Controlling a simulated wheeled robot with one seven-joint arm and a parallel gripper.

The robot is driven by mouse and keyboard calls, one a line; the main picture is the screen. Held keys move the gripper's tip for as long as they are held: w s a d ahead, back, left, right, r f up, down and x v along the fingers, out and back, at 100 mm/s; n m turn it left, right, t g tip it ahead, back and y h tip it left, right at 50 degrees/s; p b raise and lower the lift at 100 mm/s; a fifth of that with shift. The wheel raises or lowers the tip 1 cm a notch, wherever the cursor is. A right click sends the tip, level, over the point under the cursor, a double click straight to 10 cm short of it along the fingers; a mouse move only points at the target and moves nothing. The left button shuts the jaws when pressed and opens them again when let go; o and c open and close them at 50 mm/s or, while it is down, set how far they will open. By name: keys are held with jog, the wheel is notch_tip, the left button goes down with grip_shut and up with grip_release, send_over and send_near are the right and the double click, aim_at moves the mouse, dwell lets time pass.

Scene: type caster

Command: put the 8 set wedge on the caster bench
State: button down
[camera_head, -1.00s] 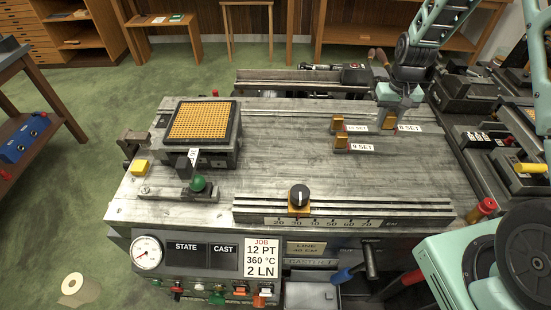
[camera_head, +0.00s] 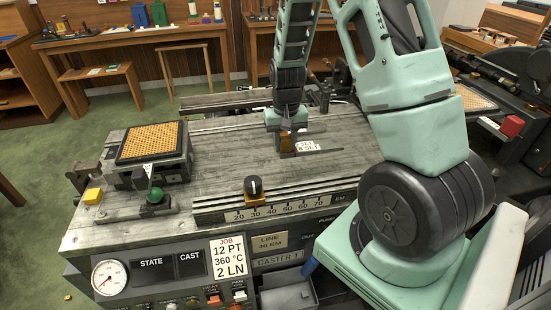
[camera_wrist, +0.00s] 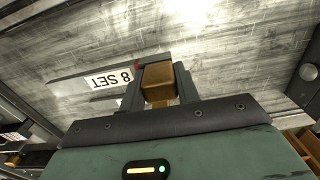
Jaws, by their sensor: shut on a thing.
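The 8 set wedge is a brass block (camera_wrist: 157,80) on a grey strip with a white "8 SET" label (camera_wrist: 108,80). My gripper (camera_wrist: 158,88) is shut on the brass block. In the head view my gripper (camera_head: 285,133) points down over the middle of the caster bench (camera_head: 215,150), with the wedge's label (camera_head: 308,149) showing to its right. I cannot tell whether the wedge touches the bench top. Another "SET" label (camera_head: 305,143) lies just behind it; its number and block are hidden.
A tray of yellow type (camera_head: 150,140) stands on the bench's left. A scale with a black knob (camera_head: 254,187) runs along the front edge. The bench top between tray and gripper is clear. My arm covers the right side.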

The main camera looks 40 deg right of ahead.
jog(key=shift+f+p, duration=0.5)
jog(key=shift+f, duration=2.55)
jog(key=shift+f, duration=0.15)
jog(key=c, duration=1)
grip_release()
jog(key=shift+c, duration=0.2)
